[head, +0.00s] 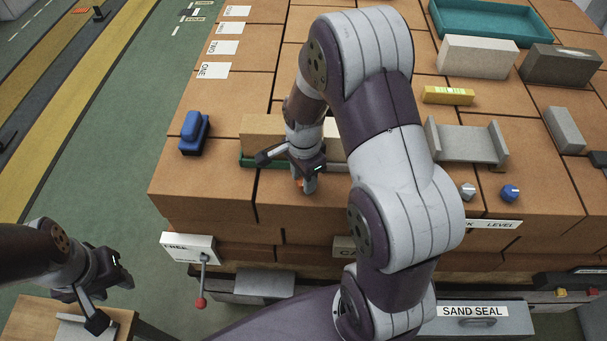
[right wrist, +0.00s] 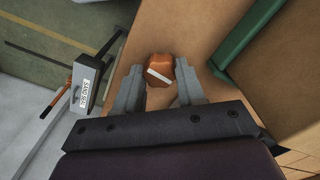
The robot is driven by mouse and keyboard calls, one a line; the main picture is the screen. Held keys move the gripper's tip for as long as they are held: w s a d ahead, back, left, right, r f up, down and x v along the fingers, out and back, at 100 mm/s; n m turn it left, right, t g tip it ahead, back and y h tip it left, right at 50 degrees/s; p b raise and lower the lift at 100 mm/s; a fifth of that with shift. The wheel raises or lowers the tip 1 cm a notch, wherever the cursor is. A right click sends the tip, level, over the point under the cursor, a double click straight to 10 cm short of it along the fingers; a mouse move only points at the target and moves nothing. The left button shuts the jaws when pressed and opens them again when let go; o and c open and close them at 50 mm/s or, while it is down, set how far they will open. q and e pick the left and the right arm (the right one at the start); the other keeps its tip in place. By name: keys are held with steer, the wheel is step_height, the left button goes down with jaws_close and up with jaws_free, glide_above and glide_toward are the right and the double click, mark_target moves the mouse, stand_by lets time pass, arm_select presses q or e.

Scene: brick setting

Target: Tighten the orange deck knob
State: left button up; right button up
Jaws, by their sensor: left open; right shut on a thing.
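The orange deck knob (right wrist: 160,72) has a white bar across its top and sits on the brown deck in the right wrist view. My right gripper (right wrist: 161,84) has one finger on each side of it and is shut on it. In the head view only a sliver of orange (head: 299,183) shows beneath my right gripper (head: 304,182), near the deck's front edge; the gripper and arm hide most of the knob. My left gripper (head: 102,290) is open and empty at the lower left, away from the deck.
A green-based tan block (head: 262,130) stands just behind my right gripper. A blue object (head: 194,133) is at the left. Grey and blue knobs (head: 510,193), a grey bracket (head: 465,143) and a yellow level (head: 448,95) lie to the right. A red-tipped lever (head: 202,285) hangs at the front.

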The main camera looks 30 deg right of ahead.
steer(key=m, duration=0.4)
steer(key=shift+w+d+r+m+p, duration=0.1)
steer(key=shift+w+r+m+p, duration=0.1)
steer(key=shift+m+p, duration=0.1)
steer(key=m, duration=0.3)
steer(key=shift+m, duration=0.4)
steer(key=m, duration=0.4)
steer(key=shift+p, duration=0.4)
steer(key=shift+f+m, duration=0.1)
steer(key=shift+m, duration=1.8)
steer(key=shift+s, duration=0.1)
steer(key=o, duration=1)
steer(key=shift+s+f, duration=0.1)
steer(key=shift+o, duration=0.2)
